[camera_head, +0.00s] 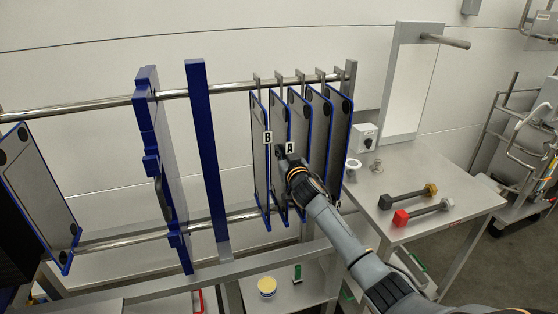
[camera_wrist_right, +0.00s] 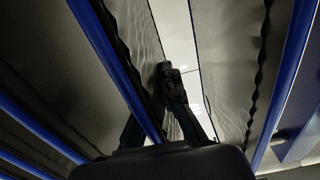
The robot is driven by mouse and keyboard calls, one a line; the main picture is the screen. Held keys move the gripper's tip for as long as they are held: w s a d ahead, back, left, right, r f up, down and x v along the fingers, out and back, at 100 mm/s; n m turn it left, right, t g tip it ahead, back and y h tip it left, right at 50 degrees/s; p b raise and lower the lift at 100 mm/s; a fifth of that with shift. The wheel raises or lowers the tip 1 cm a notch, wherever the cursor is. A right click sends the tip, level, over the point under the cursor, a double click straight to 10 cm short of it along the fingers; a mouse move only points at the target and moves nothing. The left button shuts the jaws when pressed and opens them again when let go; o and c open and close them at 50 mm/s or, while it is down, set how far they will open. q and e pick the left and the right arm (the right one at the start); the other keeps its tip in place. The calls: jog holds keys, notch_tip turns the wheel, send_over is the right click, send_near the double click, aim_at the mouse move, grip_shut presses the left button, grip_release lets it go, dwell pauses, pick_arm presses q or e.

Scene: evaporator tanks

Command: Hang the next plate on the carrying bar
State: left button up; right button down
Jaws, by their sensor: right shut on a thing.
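Several grey plates with blue edges hang by hooks in a row at the right end of the upper steel bar (camera_head: 112,104). The leftmost plate (camera_head: 258,165) of the row bears a label B, and a label A shows beside the second plate (camera_head: 278,122). My right gripper (camera_head: 281,153) reaches in from the lower right and is shut on what looks like the second plate's edge. In the right wrist view the fingers (camera_wrist_right: 165,100) close about a blue plate edge (camera_wrist_right: 118,65), with other plates close on both sides. My left gripper is not in view.
A blue post (camera_head: 205,150) and a thick blue frame (camera_head: 163,170) stand left of the row. Another plate (camera_head: 35,185) hangs at far left. A lower rail (camera_head: 130,238) runs below.

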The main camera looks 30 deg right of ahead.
jog(key=shift+r, duration=0.25)
jog(key=shift+r+p, duration=0.65)
jog(key=shift+p, duration=0.1)
jog(key=shift+r, duration=0.15)
jog(key=shift+p+v, duration=0.75)
jog(key=shift+v, duration=0.25)
jog(key=shift+p+v, duration=1.25)
jog(key=shift+v, duration=1.25)
